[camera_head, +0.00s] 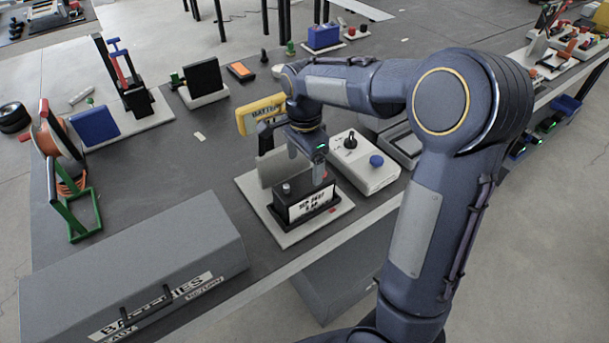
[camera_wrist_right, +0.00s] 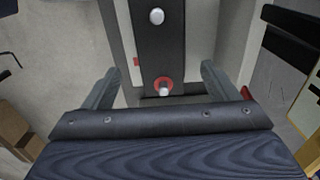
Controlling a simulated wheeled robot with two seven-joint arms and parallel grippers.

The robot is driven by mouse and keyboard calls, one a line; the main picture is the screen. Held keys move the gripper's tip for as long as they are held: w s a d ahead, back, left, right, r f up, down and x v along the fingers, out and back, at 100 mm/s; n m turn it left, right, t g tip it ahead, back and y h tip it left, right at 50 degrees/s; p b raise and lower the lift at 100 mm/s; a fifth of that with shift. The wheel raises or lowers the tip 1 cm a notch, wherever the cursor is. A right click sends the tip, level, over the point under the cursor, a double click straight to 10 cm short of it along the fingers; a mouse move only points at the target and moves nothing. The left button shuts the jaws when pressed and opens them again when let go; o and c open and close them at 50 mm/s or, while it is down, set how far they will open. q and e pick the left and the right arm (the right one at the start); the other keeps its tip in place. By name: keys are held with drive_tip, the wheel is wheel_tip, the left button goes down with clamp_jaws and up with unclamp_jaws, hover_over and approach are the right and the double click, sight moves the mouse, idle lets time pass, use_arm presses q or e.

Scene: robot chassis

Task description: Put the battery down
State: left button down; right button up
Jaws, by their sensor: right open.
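The battery (camera_head: 311,206) is a black block with a white printed label on its front. It sits upright in a black holder on a white base plate (camera_head: 257,209) near the table's front edge. In the right wrist view, the black battery top (camera_wrist_right: 160,45) shows a silver terminal and a red-ringed one. My right gripper (camera_head: 305,165) is just above and behind the battery. In its wrist view the two fingers (camera_wrist_right: 159,85) are apart, one on each side of the battery, with visible gaps. My left gripper is out of view.
A grey box marked BATTERIES (camera_head: 135,270) stands at the front left. A white control box (camera_head: 365,163) with knobs stands right of the battery plate. A yellow device (camera_head: 258,113) is behind it. The dark tabletop (camera_head: 150,190) is mostly clear to the left.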

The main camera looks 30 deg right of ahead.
wheel_tip(320, 180, up, 2)
drive_tip(key=s+a+n+t+y, duration=0.2)
drive_tip(key=s+n, duration=0.5)
drive_tip(key=s, duration=0.4)
drive_tip(key=s+a+r+n+t+y, duration=0.1)
drive_tip(key=s+a+n+t, duration=0.2)
drive_tip(key=s+a+n, duration=0.2)
drive_tip(key=s+n, duration=0.3)
drive_tip(key=s, duration=0.3)
drive_tip(key=shift+a+r+t+y+p, duration=0.15)
drive_tip(key=shift+t+y+p, duration=0.15)
drive_tip(key=shift+y, duration=0.1)
